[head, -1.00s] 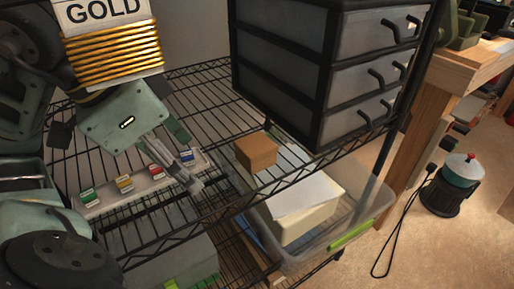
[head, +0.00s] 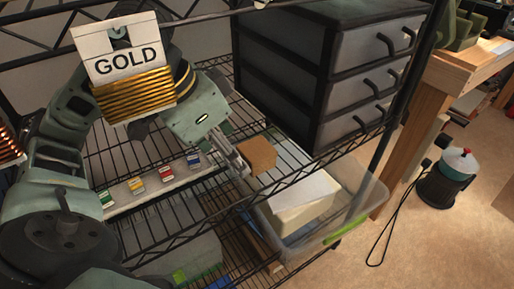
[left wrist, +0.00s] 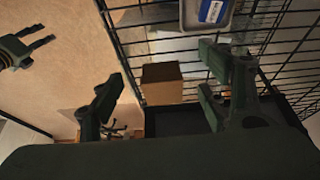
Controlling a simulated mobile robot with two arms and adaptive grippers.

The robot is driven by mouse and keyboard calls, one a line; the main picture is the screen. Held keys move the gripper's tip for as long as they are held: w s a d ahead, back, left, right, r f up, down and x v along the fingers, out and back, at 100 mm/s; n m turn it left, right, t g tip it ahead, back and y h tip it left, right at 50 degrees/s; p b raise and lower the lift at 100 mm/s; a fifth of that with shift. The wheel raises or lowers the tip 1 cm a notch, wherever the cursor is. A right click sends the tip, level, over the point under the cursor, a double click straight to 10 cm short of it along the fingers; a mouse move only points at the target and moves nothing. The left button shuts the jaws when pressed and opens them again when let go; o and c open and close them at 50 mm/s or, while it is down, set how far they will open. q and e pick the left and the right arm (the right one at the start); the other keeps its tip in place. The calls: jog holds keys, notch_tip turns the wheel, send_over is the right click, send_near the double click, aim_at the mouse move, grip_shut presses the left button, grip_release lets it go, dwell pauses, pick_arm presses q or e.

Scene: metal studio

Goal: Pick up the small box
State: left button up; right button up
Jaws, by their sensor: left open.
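My left gripper (head: 237,160) is open and close to the left side of the box in the head view. In the left wrist view the box (left wrist: 162,84) shows between the two spread fingers of my left gripper (left wrist: 161,87). I cannot tell whether a finger touches it. A dark two-pronged part at the left edge of the wrist view may be my right gripper (left wrist: 28,47); its state is unclear.
A grey strip (head: 150,188) with several coloured labelled pieces lies to the left. A clear bin (head: 345,222) sits below. Wire spools, one marked GOLD (head: 133,98), are in front.

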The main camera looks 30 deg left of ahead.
aim_at(252, 150)
pick_arm(q)
jog(key=shift+w+d, duration=0.2)
jog(key=shift+w, duration=0.25)
jog(key=w, duration=0.1)
jog(key=w+d+p, duration=0.1)
jog(key=w, duration=0.1)
jog(key=shift+d+r, duration=0.1)
jog(key=shift+d, duration=0.1)
jog(key=shift+x, duration=1.25)
jog(key=shift+a+f+b, duration=0.1)
jog(key=shift+f+b, duration=0.2)
jog(key=shift+f, duration=0.1)
pick_arm(e)
jog(key=shift+x, duration=1.1)
pick_arm(q)
jog(key=shift+c, duration=0.7)
pick_arm(e)
jog(key=shift+s, duration=0.1)
pick_arm(q)
jog(key=c, duration=0.9)
